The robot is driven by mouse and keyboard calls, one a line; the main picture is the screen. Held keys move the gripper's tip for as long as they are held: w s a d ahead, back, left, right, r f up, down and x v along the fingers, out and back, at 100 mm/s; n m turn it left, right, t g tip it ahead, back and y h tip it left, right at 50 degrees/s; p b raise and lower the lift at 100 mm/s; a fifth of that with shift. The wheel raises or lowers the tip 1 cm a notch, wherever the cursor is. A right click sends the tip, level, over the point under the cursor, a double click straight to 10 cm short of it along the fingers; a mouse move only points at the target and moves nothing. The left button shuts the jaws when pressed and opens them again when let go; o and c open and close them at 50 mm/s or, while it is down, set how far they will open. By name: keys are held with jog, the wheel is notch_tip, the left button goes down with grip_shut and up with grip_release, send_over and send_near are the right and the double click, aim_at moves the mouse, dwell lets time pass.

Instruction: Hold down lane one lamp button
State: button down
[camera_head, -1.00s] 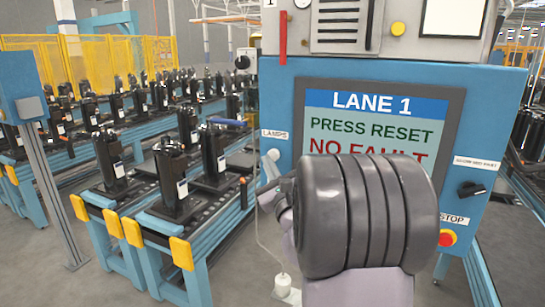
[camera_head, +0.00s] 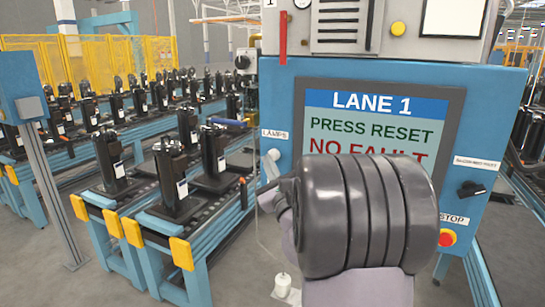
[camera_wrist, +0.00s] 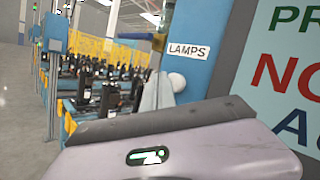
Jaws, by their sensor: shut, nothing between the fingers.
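The lane one panel is a blue cabinet (camera_head: 390,75) with a screen (camera_head: 375,125) reading LANE 1, PRESS RESET, NO FAULT. A LAMPS label (camera_head: 275,134) is at its left edge; the label also shows in the wrist view (camera_wrist: 188,50). Just below it there is a round white button (camera_wrist: 176,82). My gripper (camera_wrist: 158,84) is shut and empty, its pale fingers just left of the button in the wrist view. In the head view my gripper (camera_head: 267,168) is below the label. I cannot tell whether the fingertips touch the button.
A red stop button (camera_head: 447,238) and a black rotary switch (camera_head: 471,189) are on the cabinet's right side. Conveyors (camera_head: 150,228) with several black compressors (camera_head: 173,178) stand to the left. Bare floor lies at the lower left.

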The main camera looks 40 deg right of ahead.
jog(key=shift+d, duration=0.1)
jog(key=shift+w+d, duration=0.2)
jog(key=shift+d, duration=0.15)
jog(key=shift+w+d, duration=0.15)
jog(key=shift+d, duration=0.25)
dwell(0.8)
dwell(1.5)
jog(key=shift+s+a, duration=0.3)
jog(key=shift+a, duration=0.5)
jog(key=shift+s+a+b, duration=0.2)
jog(key=shift+s+a, duration=0.15)
jog(key=shift+a, duration=0.45)
jog(key=shift+s+a+b, duration=0.25)
jog(key=shift+s+a, duration=0.05)
jog(key=shift+a, duration=0.45)
jog(key=shift+s+a+b, duration=0.2)
jog(key=shift+s+a, duration=0.15)
jog(key=shift+a, duration=0.45)
